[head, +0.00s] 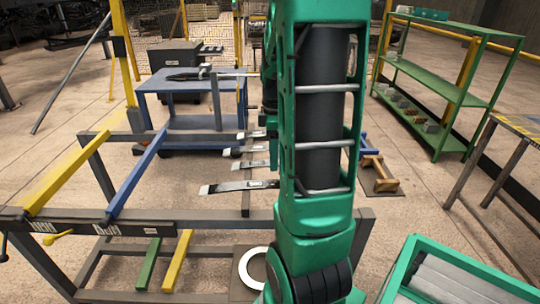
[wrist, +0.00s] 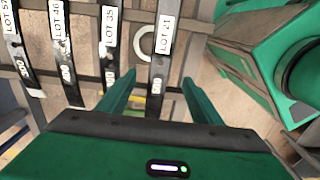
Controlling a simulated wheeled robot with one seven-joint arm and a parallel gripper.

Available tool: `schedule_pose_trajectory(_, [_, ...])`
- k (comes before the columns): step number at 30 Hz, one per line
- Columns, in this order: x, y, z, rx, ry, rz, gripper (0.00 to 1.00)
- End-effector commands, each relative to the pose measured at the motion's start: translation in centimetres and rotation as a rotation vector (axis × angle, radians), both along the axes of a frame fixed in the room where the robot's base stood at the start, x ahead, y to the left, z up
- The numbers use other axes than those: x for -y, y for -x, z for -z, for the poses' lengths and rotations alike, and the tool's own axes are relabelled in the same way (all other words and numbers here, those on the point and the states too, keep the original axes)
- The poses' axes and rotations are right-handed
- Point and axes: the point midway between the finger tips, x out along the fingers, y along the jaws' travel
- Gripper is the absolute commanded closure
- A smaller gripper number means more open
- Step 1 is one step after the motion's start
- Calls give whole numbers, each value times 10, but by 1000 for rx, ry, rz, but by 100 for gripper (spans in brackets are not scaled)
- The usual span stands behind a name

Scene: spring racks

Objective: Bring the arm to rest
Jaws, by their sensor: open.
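My green arm (head: 318,150) stands upright across the middle of the head view and hides part of the rack. My gripper is hard to make out there. In the wrist view my gripper (wrist: 158,80) is open, its two green fingers spread apart. A dark spring strip with a white LOT 21 label (wrist: 160,66) shows between the fingers in the picture; I cannot tell how far beyond them it is. More labelled strips, LOT 35 (wrist: 109,50), LOT 46 (wrist: 62,45) and LOT 57 (wrist: 14,40), lie side by side to its left.
Dark strips (head: 236,186) lie across a grey rack frame (head: 100,220) with yellow and blue bars. A blue table (head: 190,80) stands behind, a green shelf (head: 440,92) at back right, and a green bin (head: 465,262) at front right.

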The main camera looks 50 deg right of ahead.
Motion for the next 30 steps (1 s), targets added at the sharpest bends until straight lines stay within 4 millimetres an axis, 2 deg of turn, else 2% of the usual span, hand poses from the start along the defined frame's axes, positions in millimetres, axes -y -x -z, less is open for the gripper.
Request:
schedule_pose_trajectory(10, [0, 0, 0, 0, 0, 1, 41])
schedule_pose_trajectory(14, [-10, 4, -5, 3, 0, 52, 41])
schedule_pose_trajectory(20, [-57, 29, -25, 5, 1, 336, 41])
schedule_pose_trajectory(24, [-95, 57, -36, 3, -2, 595, 41])
schedule_pose_trajectory(30, [-139, 99, -42, -1, -3, 949, 41])
